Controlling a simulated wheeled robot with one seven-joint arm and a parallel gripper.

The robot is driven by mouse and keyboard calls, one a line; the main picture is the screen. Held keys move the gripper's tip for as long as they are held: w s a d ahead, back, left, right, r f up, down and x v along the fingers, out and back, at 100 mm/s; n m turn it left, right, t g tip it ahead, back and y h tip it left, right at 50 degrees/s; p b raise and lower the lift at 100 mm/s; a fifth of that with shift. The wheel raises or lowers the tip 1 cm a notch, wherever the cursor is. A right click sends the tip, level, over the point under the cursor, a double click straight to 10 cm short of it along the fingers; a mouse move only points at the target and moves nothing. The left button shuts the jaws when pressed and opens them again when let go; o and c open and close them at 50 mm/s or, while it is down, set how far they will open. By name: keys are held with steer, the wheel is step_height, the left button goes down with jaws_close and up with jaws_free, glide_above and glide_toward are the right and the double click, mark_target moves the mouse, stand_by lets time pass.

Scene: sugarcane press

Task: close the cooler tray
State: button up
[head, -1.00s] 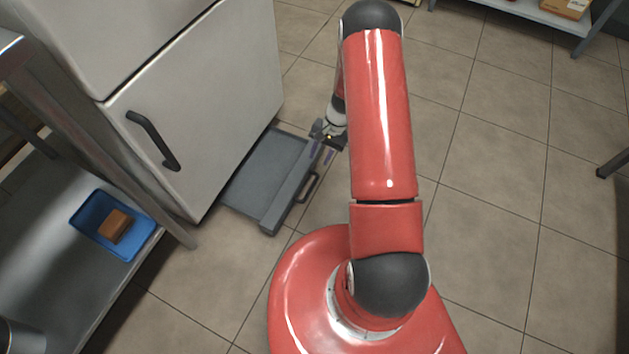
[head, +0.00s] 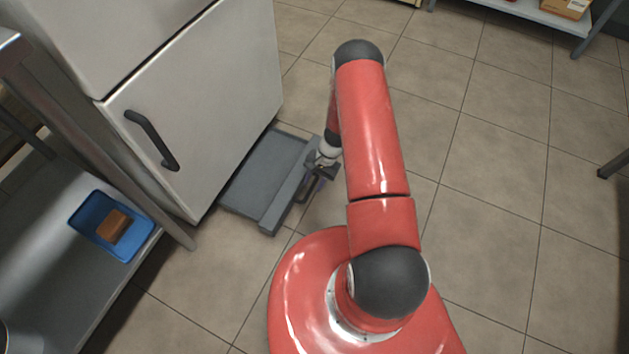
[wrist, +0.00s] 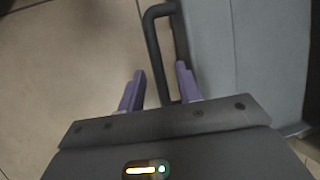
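The cooler tray (head: 262,175) is a grey drawer, pulled out at floor level from under the white cooler (head: 205,100). Its front panel faces right and carries a dark bar handle (wrist: 153,45). My gripper (head: 316,178) is low beside the tray front. In the wrist view my gripper (wrist: 160,68) has its two purple fingers apart, and the handle bar shows between them. I cannot tell whether the fingers touch the handle. In the head view my gripper and wrist hide most of the handle.
A metal shelf unit (head: 62,225) stands at the left, with a blue bin (head: 84,217) holding a brown block (head: 112,226). The cooler door with its black handle (head: 152,139) is shut. Tiled floor (head: 490,200) to the right is clear. Another shelf (head: 535,12) is at the far right.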

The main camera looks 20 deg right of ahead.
jaws_close()
steer(key=b, duration=0.8)
glide_toward(267, 173)
steer(key=x, duration=0.5)
steer(key=shift+w+a, duration=0.25)
steer(key=shift+w, duration=0.1)
steer(key=shift+r, duration=0.1)
